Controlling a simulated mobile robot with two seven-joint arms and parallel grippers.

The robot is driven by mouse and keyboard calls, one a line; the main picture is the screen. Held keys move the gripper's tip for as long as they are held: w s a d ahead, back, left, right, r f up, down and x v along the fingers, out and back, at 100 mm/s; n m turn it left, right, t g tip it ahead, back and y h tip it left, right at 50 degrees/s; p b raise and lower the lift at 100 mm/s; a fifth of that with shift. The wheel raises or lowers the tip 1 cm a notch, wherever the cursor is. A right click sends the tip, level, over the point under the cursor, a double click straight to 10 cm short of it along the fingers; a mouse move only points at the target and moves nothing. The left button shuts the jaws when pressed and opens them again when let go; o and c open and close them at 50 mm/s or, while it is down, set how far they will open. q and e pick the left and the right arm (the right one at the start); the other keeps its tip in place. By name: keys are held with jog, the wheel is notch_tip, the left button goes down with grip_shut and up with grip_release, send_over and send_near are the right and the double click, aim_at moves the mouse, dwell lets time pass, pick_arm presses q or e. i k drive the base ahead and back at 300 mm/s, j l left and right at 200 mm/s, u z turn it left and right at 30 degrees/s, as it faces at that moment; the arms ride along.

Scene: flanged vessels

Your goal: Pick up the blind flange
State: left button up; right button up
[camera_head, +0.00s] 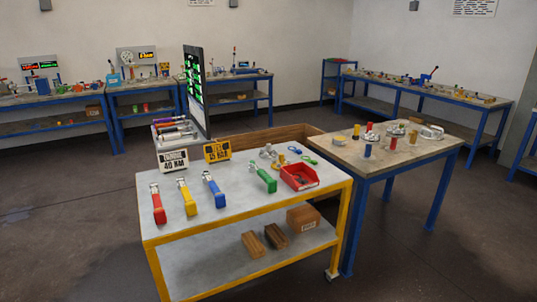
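Several grey metal flanged parts stand on the blue-legged table (385,165) at the right. A round grey piece (432,132) lies flat near its right end, and another grey piece (397,129) sits left of it. They are too small for me to tell which is the blind flange. Neither of my grippers is in view.
A yellow-framed cart (170,240) stands in front, carrying red (158,205), yellow (187,197), blue (214,190) and green (263,178) handled tools and a red bin (299,177). A dark upright panel (197,90) stands behind it. Open floor (440,260) lies at front right.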

aim_at(267, 145)
jog(key=i+j+z, duration=0.1)
jog(key=i, duration=0.4)
jog(key=i+j, duration=0.25)
jog(key=i, duration=0.25)
jog(key=l+z, duration=0.05)
